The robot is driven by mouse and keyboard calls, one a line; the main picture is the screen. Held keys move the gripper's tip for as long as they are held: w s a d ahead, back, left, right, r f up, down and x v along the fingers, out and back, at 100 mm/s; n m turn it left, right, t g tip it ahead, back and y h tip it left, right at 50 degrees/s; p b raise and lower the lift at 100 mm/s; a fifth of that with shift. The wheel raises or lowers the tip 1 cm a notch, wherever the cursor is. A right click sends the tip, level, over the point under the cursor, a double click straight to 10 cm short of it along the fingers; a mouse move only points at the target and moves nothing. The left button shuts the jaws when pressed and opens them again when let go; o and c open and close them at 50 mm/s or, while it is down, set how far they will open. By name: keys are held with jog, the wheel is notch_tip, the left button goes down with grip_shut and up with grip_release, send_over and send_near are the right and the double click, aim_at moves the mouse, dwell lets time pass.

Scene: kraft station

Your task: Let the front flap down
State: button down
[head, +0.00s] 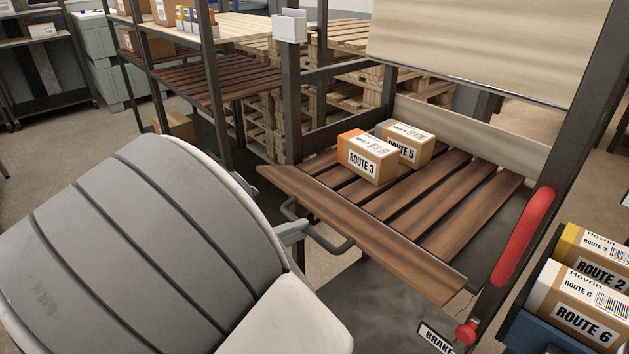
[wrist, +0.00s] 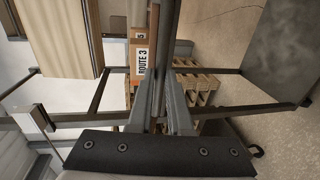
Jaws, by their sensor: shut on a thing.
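The front flap (head: 360,235) is a long brown wooden board along the near edge of the slatted cart shelf. It looks tilted; its exact angle is hard to tell. A dark loop handle (head: 333,243) sticks out below its left part. My gripper (head: 297,230) is at the left end of this handle, shut on it. In the wrist view, my gripper's two grey fingers (wrist: 172,112) close around a narrow upright bar, with the contact partly hidden.
An orange-ended ROUTE 3 box (head: 370,157) and a ROUTE 5 box (head: 405,143) stand on the shelf (head: 455,205) behind the flap. A red grip (head: 523,237) and a blue bin (head: 560,335) with boxes are at right. A dark post (head: 290,100) rises at the shelf's left.

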notch_tip(320, 180, down, 6)
jog(key=t+h+b, duration=0.1)
jog(key=b, duration=0.2)
jog(key=shift+s, duration=0.1)
dwell(0.4)
jog(key=c, duration=0.8)
grip_release()
jog(key=shift+c, duration=0.2)
jog(key=shift+a, duration=0.1)
jog(key=p+v, duration=0.3)
jog(key=v, duration=1.4)
jog(key=shift+s+f, duration=0.2)
jog(key=shift+f, duration=0.35)
